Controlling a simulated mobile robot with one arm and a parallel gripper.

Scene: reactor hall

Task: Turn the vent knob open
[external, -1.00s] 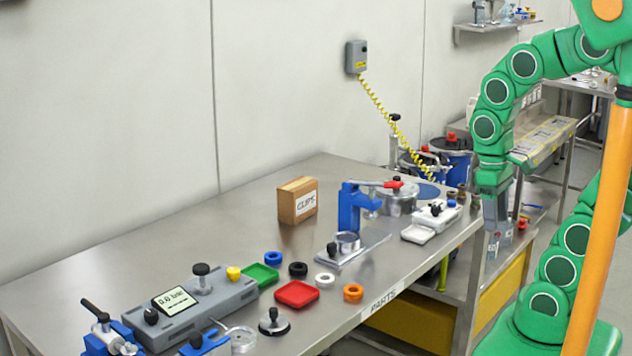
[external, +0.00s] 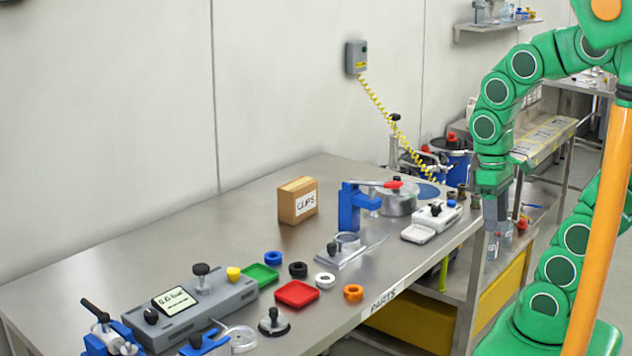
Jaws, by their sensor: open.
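A grey instrument box (external: 215,306) with a lit display (external: 174,300) stands at the near left of the bench. A tall black knob (external: 201,270) stands on its top, and a smaller black knob (external: 151,315) sits beside the display. No knob carries a label that I can read, so I cannot tell which is the vent knob or how it is set. My gripper (external: 498,248) hangs pointing down beyond the bench's right end, far from the box. It is open, with nothing visible between its fingers.
On the bench (external: 130,262) are a cardboard clips box (external: 297,203), a blue press (external: 349,207), a metal pot (external: 398,203), a white scale (external: 432,222), a red tray (external: 297,294) and a green tray (external: 262,274). Several coloured rings lie nearby. The back left of the bench is clear.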

